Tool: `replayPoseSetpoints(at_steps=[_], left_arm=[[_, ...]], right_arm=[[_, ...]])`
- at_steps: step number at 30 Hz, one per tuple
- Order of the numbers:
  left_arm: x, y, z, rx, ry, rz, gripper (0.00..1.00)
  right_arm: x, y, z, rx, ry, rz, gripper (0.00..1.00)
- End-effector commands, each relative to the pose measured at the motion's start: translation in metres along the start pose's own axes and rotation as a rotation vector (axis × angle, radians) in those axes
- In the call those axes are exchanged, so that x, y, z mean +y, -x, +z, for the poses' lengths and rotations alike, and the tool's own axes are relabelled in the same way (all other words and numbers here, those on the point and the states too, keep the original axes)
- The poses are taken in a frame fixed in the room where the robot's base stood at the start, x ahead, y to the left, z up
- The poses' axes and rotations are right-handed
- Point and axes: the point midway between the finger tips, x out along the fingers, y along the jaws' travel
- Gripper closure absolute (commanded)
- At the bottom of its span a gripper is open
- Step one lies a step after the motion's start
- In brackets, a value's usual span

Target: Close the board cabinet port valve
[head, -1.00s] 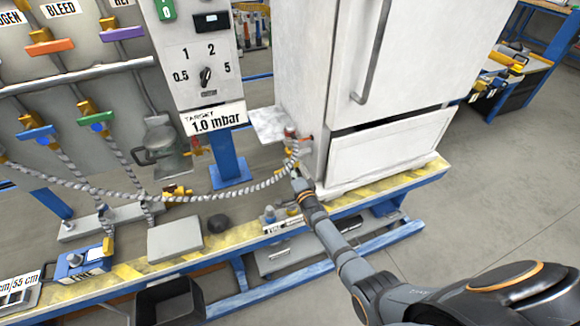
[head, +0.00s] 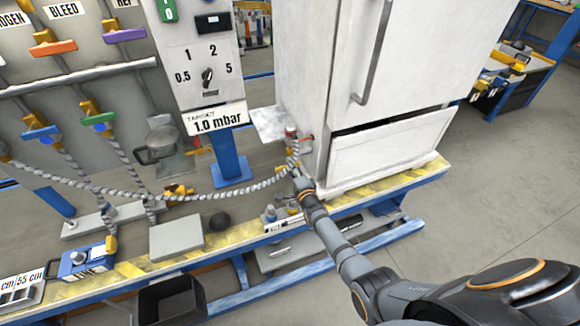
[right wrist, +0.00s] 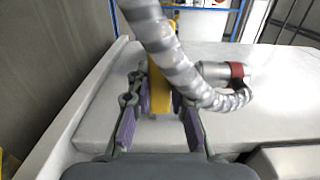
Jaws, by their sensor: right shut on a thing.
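The white cabinet (head: 365,85) stands on the bench, with a port fitting with a red part (head: 291,132) low on its left side. The fitting's metal body with a red ring (right wrist: 234,73) shows in the right wrist view beside a grey braided hose (right wrist: 165,55). My right gripper (head: 299,181) is just below the port. In the right wrist view its purple-padded fingers (right wrist: 165,103) are shut on a yellow part (right wrist: 158,92) under the hose. Whether this is the valve's handle or a hose fitting I cannot tell. My left gripper is out of view.
The hose (head: 240,190) sags across the bench towards the panel on the left. A grey plate (head: 176,238), a dark round object (head: 219,222) and a blue box (head: 86,262) lie on the bench. A black bin (head: 170,300) is below its front edge. The floor at right is clear.

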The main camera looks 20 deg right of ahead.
Motion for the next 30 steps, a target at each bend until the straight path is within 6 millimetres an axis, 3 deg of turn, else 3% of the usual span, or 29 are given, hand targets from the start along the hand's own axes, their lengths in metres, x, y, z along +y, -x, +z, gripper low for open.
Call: replayPoseSetpoints(at_steps=[1, 6, 17, 20, 30], left_arm=[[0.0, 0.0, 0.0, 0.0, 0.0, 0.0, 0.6], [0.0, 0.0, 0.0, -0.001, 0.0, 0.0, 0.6], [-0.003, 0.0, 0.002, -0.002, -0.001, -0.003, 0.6], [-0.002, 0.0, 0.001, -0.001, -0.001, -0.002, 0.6], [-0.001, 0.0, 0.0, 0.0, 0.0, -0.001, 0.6]], right_arm=[[0.0, 0.0, 0.0, 0.001, -0.006, 0.0, 0.78], [0.0, 0.0, 0.0, 0.0, -0.004, 0.0, 0.57], [0.001, 0.006, 0.0, 0.0, -0.001, 0.001, 0.57], [0.002, 0.02, 0.0, 0.0, -0.001, 0.002, 0.57], [0.001, 0.098, 0.0, 0.0, -0.002, 0.002, 0.57]])
